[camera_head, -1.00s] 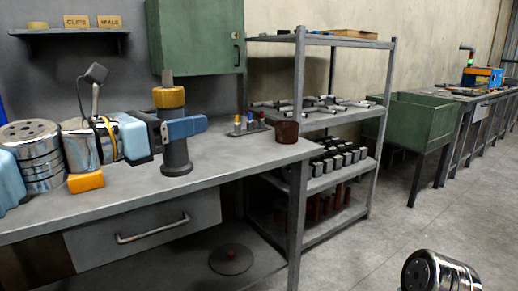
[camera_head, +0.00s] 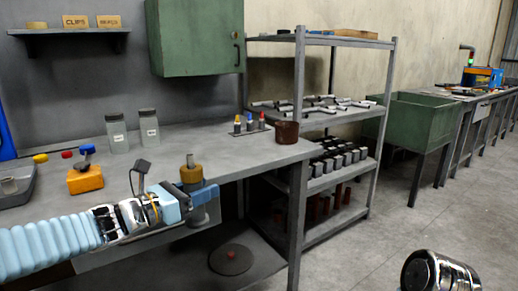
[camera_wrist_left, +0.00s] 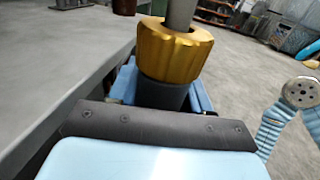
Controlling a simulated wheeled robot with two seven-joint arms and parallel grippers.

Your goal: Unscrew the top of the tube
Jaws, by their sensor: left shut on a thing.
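The tube (camera_head: 207,214) is a dark grey cylinder with a gold ribbed top (camera_head: 191,173) and a grey rod standing up out of it. My left gripper (camera_head: 198,196) is shut around the tube just below the gold top and holds it roughly upright at the bench's front edge. In the left wrist view the gold top (camera_wrist_left: 174,50) sits on the dark tube (camera_wrist_left: 160,94), between the blue fingers. The top is still on the tube. The tube's lower end is partly hidden in the wrist view. My right gripper is in neither view.
The grey bench (camera_head: 70,168) has two glass jars (camera_head: 148,127), an orange block (camera_head: 85,180), a small tool rack (camera_head: 248,128) and a brown cup (camera_head: 286,133). A metal shelf (camera_head: 297,90) stands at right. Open floor (camera_head: 380,240) lies beyond.

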